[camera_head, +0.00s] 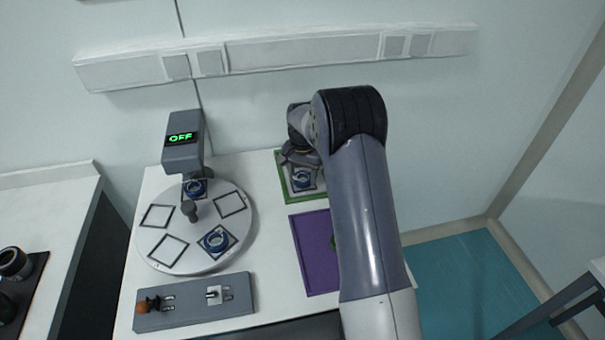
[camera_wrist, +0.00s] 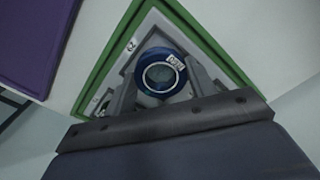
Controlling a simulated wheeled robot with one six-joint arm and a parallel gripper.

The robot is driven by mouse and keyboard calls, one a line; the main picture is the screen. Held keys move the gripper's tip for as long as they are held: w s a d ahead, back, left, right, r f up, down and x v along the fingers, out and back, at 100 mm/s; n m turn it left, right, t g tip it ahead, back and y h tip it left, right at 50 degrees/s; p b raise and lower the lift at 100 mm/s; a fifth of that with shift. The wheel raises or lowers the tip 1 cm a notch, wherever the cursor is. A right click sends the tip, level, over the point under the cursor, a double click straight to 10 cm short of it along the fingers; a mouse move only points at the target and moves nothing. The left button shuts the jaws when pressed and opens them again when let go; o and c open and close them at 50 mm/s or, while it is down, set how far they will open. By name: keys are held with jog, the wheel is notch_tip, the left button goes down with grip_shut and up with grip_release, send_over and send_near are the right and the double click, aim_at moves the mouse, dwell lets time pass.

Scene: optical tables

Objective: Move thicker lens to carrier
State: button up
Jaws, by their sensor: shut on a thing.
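My gripper (camera_wrist: 163,95) is shut on a blue ring-shaped lens (camera_wrist: 151,61) with a small white label, seen in the wrist view. The lens is over a pale square plate inside a green-edged tray (camera_wrist: 104,62). In the head view the green tray (camera_head: 284,180) lies at the back of the table, with the blue lens (camera_head: 303,180) in it below my gripper. My arm hides the tray's right part. Two more blue lenses sit on the round white turntable, one at the front right (camera_head: 216,240) and one at the back (camera_head: 194,187). I cannot tell which lens is thicker.
A purple tray (camera_head: 312,262) lies in front of the green one, with a green thing on it partly behind my arm. A grey device reading OFF (camera_head: 182,145) stands over the turntable (camera_head: 192,213). A grey switch panel (camera_head: 190,306) is at the front left.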

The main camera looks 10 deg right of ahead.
aim_at(303, 178)
jog(key=shift+f, duration=0.1)
jog(key=shift+s+f+b, duration=0.35)
jog(key=shift+f+b, duration=0.15)
jog(key=shift+f, duration=0.2)
jog(key=o, duration=0.9)
jog(key=shift+o, duration=0.7)
jog(key=shift+a, duration=0.1)
jog(key=shift+w+r+p, duration=0.1)
jog(key=shift+r+p, duration=0.3)
jog(key=r, duration=0.6)
jog(key=r+b, duration=0.1)
jog(key=r, duration=0.5)
jog(key=shift+w+r, duration=0.2)
jog(key=shift+r, duration=0.15)
jog(key=shift+f, duration=0.1)
notch_tip(303, 178, down, 11)
jog(key=shift+f+p, duration=0.15)
jog(key=shift+p, duration=0.4)
